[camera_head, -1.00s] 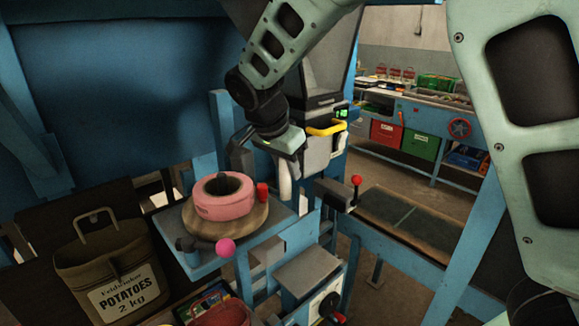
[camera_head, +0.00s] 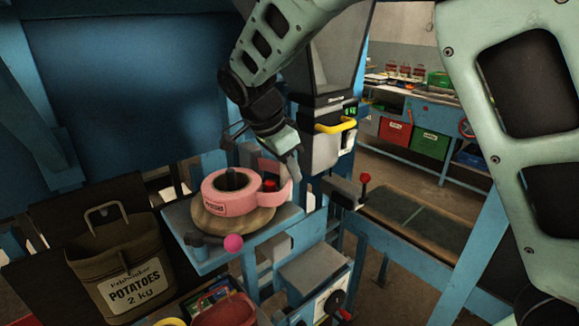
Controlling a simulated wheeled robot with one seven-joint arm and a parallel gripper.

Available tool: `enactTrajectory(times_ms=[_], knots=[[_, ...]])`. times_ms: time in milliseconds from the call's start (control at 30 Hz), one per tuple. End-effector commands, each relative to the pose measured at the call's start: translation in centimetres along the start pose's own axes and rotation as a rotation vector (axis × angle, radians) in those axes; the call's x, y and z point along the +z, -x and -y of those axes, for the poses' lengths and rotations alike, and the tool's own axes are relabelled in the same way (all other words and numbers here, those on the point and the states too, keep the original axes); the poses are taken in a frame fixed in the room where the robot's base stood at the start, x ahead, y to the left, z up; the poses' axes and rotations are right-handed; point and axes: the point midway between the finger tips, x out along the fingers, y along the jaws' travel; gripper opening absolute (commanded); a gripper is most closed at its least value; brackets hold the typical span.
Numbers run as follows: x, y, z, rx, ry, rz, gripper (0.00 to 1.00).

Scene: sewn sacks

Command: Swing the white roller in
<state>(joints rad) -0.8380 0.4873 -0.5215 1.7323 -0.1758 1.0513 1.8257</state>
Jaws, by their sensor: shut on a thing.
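My gripper (camera_head: 285,145) is shut, with its jaws low beside the pink roll (camera_head: 216,205), to its upper right. The white roller hung upright under the jaws a second ago. Now it does not show clearly; a pink strip (camera_head: 285,191) and the jaws cover that spot, and I take it that the jaws hold it. The strip runs from the roll around the right of a short red post (camera_head: 270,184). The roll lies on a round wooden disc (camera_head: 243,223) around a dark upright spindle.
A pink ball knob (camera_head: 233,242) sticks out at the front of the disc's platform. A dark sack labelled potatoes (camera_head: 120,265) stands at left. A grey machine with a yellow handle (camera_head: 335,127) stands close behind my gripper. A red-topped lever (camera_head: 364,180) is at right.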

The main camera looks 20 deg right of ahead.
Motion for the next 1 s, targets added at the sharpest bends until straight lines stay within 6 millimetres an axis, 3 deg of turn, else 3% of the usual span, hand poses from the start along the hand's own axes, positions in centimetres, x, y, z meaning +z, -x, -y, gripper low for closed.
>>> enactTrajectory(times_ms=[33,67,100,133,433,567,1000], knots=[[0.1,0.2,0.1,-0.003,0.000,0.002,0.00],[0.1,0.2,0.1,-0.004,0.000,0.002,0.32],[0.1,0.2,0.1,-0.003,0.001,0.002,0.43],[0.1,0.1,0.1,-0.003,0.001,0.002,0.45],[0.1,0.2,0.1,-0.003,0.002,0.001,0.45],[0.2,1.2,0.1,-0.006,0.002,0.002,0.45],[0.2,9.7,0.1,-0.007,0.002,0.003,0.45]])
